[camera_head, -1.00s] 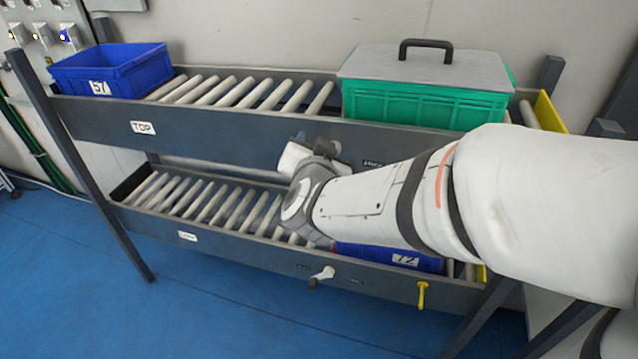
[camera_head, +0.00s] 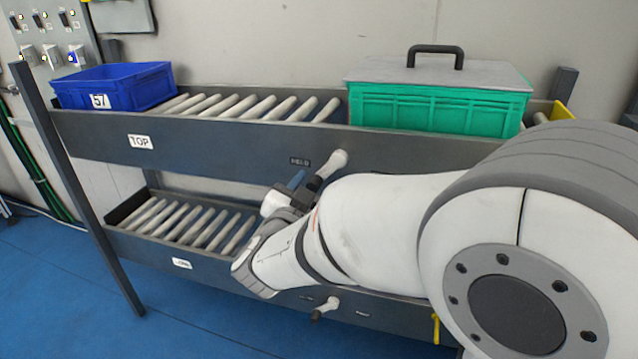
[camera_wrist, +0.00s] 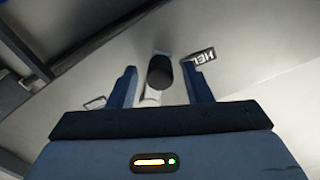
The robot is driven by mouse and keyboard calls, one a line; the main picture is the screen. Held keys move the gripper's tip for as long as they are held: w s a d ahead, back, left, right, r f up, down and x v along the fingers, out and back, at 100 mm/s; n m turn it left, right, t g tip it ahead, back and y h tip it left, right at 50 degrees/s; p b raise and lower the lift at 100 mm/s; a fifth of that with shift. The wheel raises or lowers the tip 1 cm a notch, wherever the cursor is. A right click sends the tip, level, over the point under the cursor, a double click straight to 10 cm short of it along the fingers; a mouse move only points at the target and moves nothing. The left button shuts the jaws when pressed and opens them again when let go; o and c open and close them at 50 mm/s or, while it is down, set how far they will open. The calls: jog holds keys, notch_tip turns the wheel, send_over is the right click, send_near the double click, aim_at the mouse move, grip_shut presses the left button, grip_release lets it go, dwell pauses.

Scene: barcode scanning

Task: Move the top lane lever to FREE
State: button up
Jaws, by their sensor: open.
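The top lane lever (camera_head: 335,163) has a light pivot and arm and a dark grip. It sits on the front rail of the top lane (camera_head: 230,148), tilted down-left, beside a HELD label (camera_head: 300,161). My gripper (camera_head: 298,181) is open at the lever's grip. In the wrist view, the dark round grip (camera_wrist: 160,72) appears between the two open blue fingers (camera_wrist: 159,70), with a visible gap on each side. The HELD label also shows there, partly cut off (camera_wrist: 202,57).
A blue crate marked 57 (camera_head: 120,88) stands on the top lane's left end. A lidded green crate (camera_head: 440,107) stands at right. The lower lane has its own lever (camera_head: 327,306) and a yellow part (camera_head: 436,328). Blue floor (camera_head: 60,270) is open at left.

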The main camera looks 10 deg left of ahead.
jog(key=shift+w, duration=0.35)
jog(key=shift+c, duration=0.6)
grip_shut()
